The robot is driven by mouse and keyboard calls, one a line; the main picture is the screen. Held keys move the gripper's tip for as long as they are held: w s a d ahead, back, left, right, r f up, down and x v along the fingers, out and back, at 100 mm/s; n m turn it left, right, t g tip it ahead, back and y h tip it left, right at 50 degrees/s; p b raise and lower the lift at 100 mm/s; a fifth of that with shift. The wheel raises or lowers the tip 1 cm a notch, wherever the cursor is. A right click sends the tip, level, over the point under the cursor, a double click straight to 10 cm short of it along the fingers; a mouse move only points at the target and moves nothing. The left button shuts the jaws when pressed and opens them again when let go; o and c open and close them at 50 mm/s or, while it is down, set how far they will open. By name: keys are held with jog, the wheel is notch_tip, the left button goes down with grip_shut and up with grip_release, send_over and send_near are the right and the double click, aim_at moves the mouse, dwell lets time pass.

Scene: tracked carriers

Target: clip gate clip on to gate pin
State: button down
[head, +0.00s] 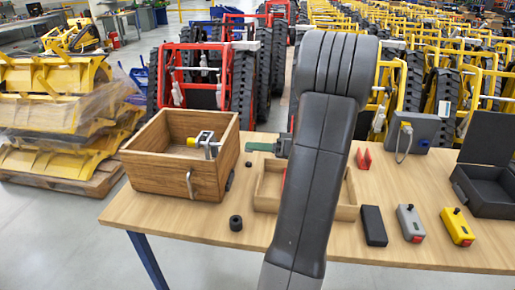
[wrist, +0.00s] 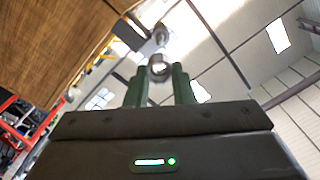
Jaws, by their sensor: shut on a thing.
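My gripper (head: 250,147), with green fingers, points left at the right side of the wooden box in the head view. In the wrist view the gripper (wrist: 160,85) is shut on a small round metal piece with a ring-like end, which I take for the gate clip (wrist: 159,68). Just beyond it a metal stud, which looks like the gate pin (wrist: 160,33), shows near the wood edge. The gap between clip and pin looks small; I cannot tell whether they touch. In the head view the held clip is too small to make out.
A shallow tray (head: 267,190) sits partly behind my arm.

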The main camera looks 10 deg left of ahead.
jog(key=shift+f+b, duration=0.15)
jog(key=shift+b, duration=0.2)
jog(key=shift+w+a+b, duration=0.1)
jog(key=shift+a+b, duration=0.65)
jog(key=shift+a, duration=2.1)
jog(key=shift+b, duration=1.4)
jog(key=shift+a+b, duration=0.4)
jog(key=shift+a, duration=0.8)
jog(key=shift+b, duration=0.95)
jog(key=shift+a, duration=0.25)
jog(key=c, duration=1.2)
grip_release()
jog(key=shift+a, duration=0.1)
jog(key=shift+o, duration=0.2)
